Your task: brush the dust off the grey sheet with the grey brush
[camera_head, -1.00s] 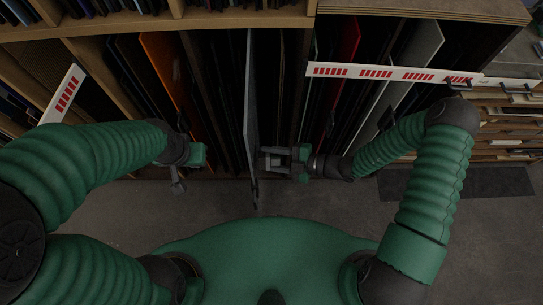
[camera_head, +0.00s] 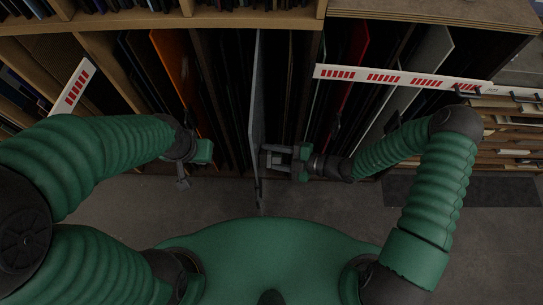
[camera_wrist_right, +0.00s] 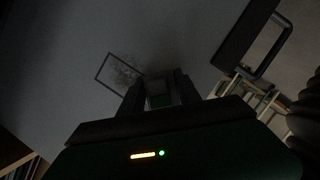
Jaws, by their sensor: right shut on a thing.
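The grey sheet (camera_head: 254,100) stands upright on edge, seen nearly edge-on in the head view, jutting from the rack. In the right wrist view its flat grey face (camera_wrist_right: 70,40) fills much of the picture. A speckled dust patch (camera_wrist_right: 122,72) shows there beside a thin dark rectangular outline. My right gripper (camera_head: 272,159) is close to the right face of the sheet. It is shut on a small grey thing (camera_wrist_right: 160,99), likely the brush, mostly hidden between the fingers; contact with the sheet is unclear. My left gripper (camera_head: 184,172) is left of the sheet, its jaws unclear.
A wooden rack (camera_head: 210,22) holds several upright sheets, including an orange one (camera_head: 172,60) and a red one (camera_head: 352,55). A white strip with red marks (camera_head: 400,78) crosses the right bays. A dark handle-like frame (camera_wrist_right: 247,40) shows in the wrist view. The floor (camera_head: 110,215) in front is clear.

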